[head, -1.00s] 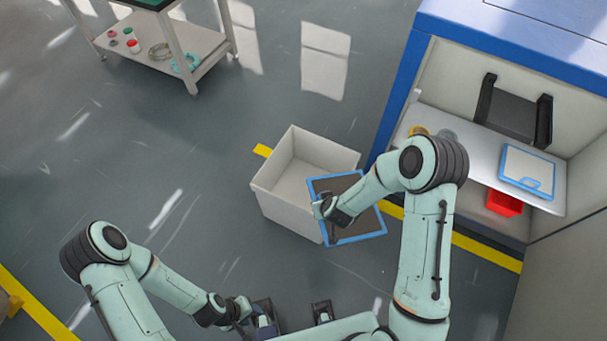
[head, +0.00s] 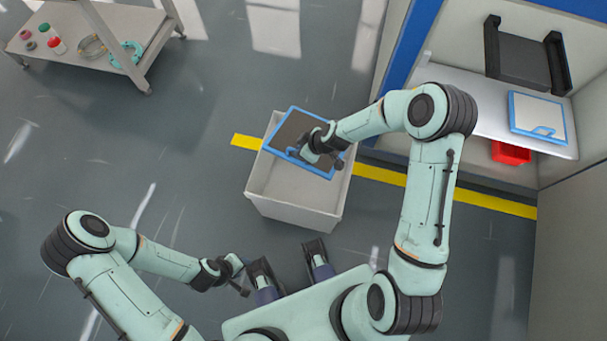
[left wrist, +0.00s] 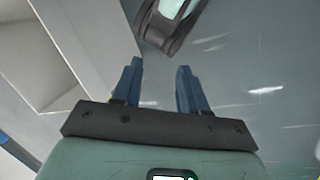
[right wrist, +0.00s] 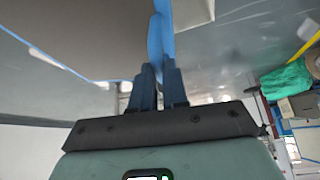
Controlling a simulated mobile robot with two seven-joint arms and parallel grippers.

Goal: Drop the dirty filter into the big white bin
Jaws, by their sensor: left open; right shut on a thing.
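The dirty filter (head: 291,128), a dark grey panel with a blue frame, is over the big white bin (head: 290,200) in the head view. My right gripper (head: 312,150) is shut on the filter's blue frame, and the filter hangs tilted over the bin's opening. In the right wrist view the filter's grey face (right wrist: 70,40) fills the left side, with the fingers (right wrist: 158,88) on its blue edge. My left gripper (head: 243,276) is low at the front left, away from the bin. Its fingers (left wrist: 160,85) are apart and empty in the left wrist view.
A clean white filter with a blue frame (head: 538,117) lies on the machine's shelf (head: 480,115) at the right, above a red container (head: 511,153). A grey cart (head: 110,25) with small items stands at upper left. The floor left of the bin is clear.

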